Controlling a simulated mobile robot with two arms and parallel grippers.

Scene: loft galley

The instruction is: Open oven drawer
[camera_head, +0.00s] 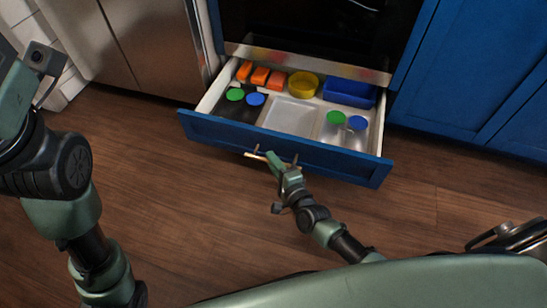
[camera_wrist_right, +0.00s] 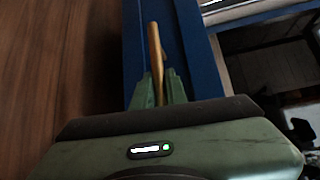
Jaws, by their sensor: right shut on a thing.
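The oven drawer (camera_head: 290,151) has a blue front and is pulled out below the dark oven, its inside plainly in view. Its brass bar handle (camera_head: 252,155) is on the front; it also shows in the right wrist view (camera_wrist_right: 155,45). My right gripper (camera_head: 274,161) is shut on the handle, with the green fingers (camera_wrist_right: 160,88) on both sides of the bar in the right wrist view. My left arm is at the left edge of the head view; its gripper is out of view.
The drawer holds orange blocks (camera_head: 260,76), a yellow bowl (camera_head: 303,84), a blue container (camera_head: 350,92), a pale tray (camera_head: 290,117) and several green- and blue-lidded items. Blue cabinets (camera_head: 480,75) stand right, a steel appliance (camera_head: 150,45) left. The wooden floor in front is clear.

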